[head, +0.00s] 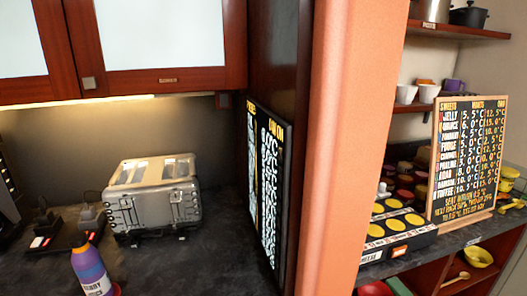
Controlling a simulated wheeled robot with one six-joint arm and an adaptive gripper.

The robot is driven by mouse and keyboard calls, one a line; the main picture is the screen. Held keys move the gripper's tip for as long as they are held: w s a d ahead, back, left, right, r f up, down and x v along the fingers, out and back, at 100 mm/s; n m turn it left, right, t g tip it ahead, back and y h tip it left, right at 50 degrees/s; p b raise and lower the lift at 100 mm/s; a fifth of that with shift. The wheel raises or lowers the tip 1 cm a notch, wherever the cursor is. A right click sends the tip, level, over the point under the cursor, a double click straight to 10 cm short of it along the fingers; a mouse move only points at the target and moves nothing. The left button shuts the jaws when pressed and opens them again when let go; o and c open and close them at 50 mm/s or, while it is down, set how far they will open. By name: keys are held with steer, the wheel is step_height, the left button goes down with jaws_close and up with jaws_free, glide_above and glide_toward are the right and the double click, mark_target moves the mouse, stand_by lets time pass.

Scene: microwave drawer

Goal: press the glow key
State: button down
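I see no glow key that I can make out in the head view. No microwave drawer can be told in this view either. My gripper is not in view. A silver box-shaped appliance (155,203) like a toaster stands on the dark counter at the left; any small keys on it are too small to tell.
A purple bottle (91,272) stands on the dark counter (200,262), near small black items (45,240). A dark price board (266,185) leans by a salmon-coloured upright (355,130). Wooden cabinets (165,82) hang above. A second board (465,155) stands on the right shelf.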

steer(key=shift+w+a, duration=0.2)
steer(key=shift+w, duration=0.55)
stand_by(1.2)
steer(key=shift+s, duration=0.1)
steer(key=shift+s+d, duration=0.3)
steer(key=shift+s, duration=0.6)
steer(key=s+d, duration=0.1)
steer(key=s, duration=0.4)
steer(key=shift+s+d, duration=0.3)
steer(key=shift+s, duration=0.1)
